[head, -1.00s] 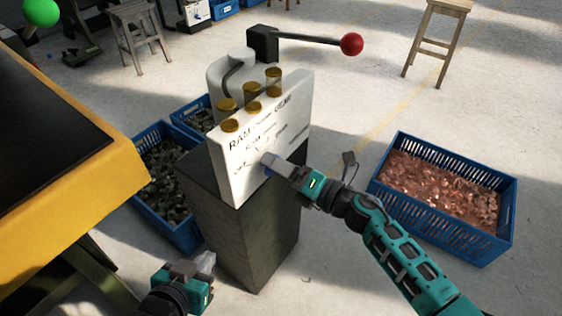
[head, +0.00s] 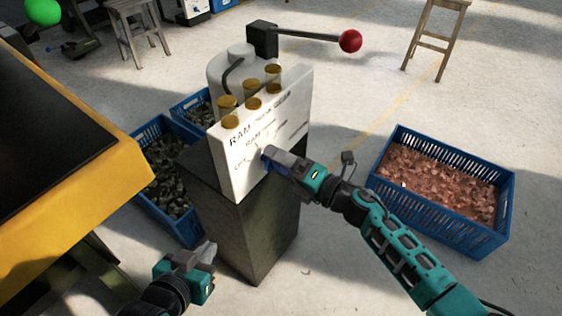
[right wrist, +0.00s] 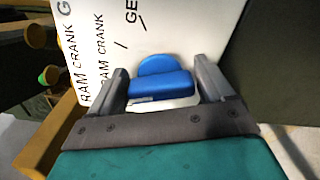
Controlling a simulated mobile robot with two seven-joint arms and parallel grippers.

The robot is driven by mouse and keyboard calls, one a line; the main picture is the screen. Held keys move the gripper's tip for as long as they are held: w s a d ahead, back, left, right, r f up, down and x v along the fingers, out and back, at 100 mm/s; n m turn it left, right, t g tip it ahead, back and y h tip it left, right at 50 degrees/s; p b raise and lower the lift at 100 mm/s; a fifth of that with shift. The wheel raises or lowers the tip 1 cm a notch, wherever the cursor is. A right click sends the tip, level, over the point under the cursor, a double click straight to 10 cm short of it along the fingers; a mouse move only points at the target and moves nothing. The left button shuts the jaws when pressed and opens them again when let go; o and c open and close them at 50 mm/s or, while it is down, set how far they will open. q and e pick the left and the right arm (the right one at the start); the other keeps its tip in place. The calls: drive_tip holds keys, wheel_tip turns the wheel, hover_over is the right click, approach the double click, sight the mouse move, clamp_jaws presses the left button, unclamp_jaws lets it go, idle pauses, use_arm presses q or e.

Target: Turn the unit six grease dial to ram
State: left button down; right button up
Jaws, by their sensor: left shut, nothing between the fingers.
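The white panel (head: 240,180) stands on a dark box-like pedestal, with labels including RAM on its face; the panel also shows in the right wrist view (right wrist: 103,22), with RAM, CRANK and part of GE readable. A blue dial (right wrist: 162,82) with a raised bar sits on the panel's face. My right gripper (head: 268,153) is at the panel's lower face. In the right wrist view its fingers stand apart, one at each end of the dial's bar; contact cannot be told. The dial's pointing is unclear. My left gripper (head: 210,251) is shut and empty, below left of the panel.
Brass-coloured caps (head: 253,103) line the panel's top. A lever with a red ball (head: 350,41) sticks out behind it. Blue crates of dark scrap (head: 190,232) and copper bits (head: 510,205) flank the pedestal. A yellow-edged table (head: 130,170) is at left.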

drive_tip(key=shift+o, duration=1.1)
drive_tip(key=p+v, duration=0.1)
drive_tip(key=v, duration=1.2)
